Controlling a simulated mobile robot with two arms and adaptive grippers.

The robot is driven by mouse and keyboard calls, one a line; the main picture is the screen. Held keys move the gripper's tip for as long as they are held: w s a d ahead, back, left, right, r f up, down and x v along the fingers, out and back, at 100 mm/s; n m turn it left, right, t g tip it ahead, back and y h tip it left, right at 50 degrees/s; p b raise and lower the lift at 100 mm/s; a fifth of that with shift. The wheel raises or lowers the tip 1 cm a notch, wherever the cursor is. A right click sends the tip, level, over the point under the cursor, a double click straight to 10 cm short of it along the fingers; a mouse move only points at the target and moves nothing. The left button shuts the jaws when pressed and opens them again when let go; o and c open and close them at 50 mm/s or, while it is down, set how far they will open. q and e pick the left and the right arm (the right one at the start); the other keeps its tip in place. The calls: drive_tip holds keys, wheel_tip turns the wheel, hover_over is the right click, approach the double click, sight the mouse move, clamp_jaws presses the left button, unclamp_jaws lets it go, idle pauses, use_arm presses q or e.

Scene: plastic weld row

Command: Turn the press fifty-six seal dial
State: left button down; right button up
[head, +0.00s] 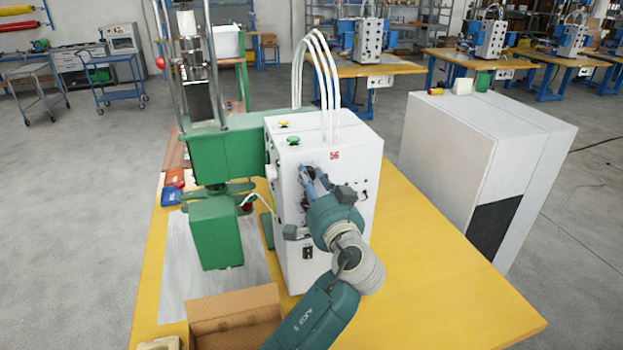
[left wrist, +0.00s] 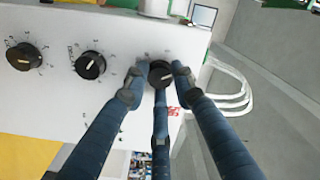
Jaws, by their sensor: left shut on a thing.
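The press fifty-six control box (head: 292,160) is white, with a red "56" near the top of its front face. Dial labels are too small to read surely. My right gripper is not in view.
A green press (head: 217,235) stands left of the box on the yellow table (head: 440,290). White hoses (head: 325,75) arch from the box top. An open cardboard box (head: 235,305) is at the front. A grey-white cabinet (head: 465,160) stands right; the table's right part is clear.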

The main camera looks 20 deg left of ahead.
use_arm(q)
drive_tip(key=shift+f+m, duration=0.4)
drive_tip(key=shift+f, duration=0.05)
drive_tip(key=c, duration=1.4)
unclamp_jaws()
drive_tip(key=shift+s, duration=0.1)
drive_tip(key=shift+c, duration=0.2)
drive_tip(key=shift+r, duration=0.25)
drive_tip(key=v, duration=0.7)
drive_tip(key=shift+s+d, duration=0.15)
drive_tip(key=shift+s, duration=0.1)
